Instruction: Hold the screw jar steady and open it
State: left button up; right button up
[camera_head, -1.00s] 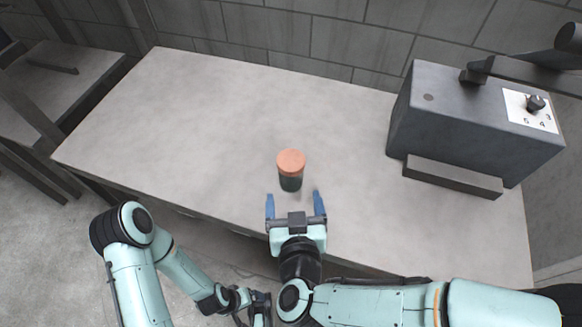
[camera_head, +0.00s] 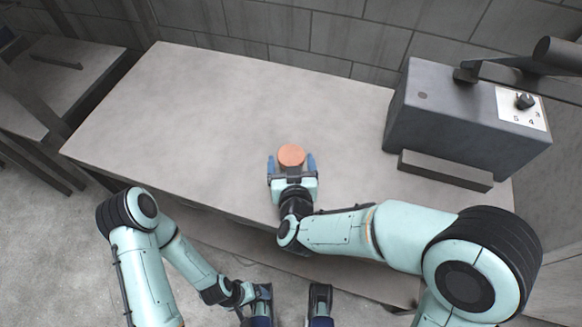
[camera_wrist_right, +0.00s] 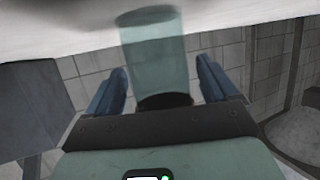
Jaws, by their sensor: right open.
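The screw jar stands upright near the table's front edge, its round orange lid (camera_head: 291,155) uppermost. My right gripper (camera_head: 291,164) is open, with one blue finger on each side of the jar; the jar's lower part is hidden in the head view. The right wrist view shows the table at the top and the jar's translucent teal body (camera_wrist_right: 153,58) between the spread fingers. A gap shows between the jar and the right-hand finger there. My left arm hangs in front of the table, away from the jar. Its gripper's state is unclear at the bottom of the head view.
The pale grey table (camera_head: 210,120) is bare around the jar, with wide free room to the left and behind. A dark grey box-shaped machine (camera_head: 450,125) with a dial stands at the right. A block wall runs behind the table.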

jog(key=c, duration=1.2)
jog(key=shift+o, duration=0.2)
notch_tip(320, 180, up, 13)
jog(key=p, duration=0.5)
jog(key=shift+w, duration=0.1)
pick_arm(q)
notch_tip(320, 180, up, 7)
jog(key=p, duration=0.3)
jog(key=shift+s+g, duration=0.3)
jog(key=shift+s, duration=0.15)
pick_arm(e)
notch_tip(320, 180, up, 7)
jog(key=o, duration=0.3)
jog(key=c, duration=0.7)
jog(key=shift+o, duration=0.2)
pick_arm(q)
jog(key=shift+r, duration=0.1)
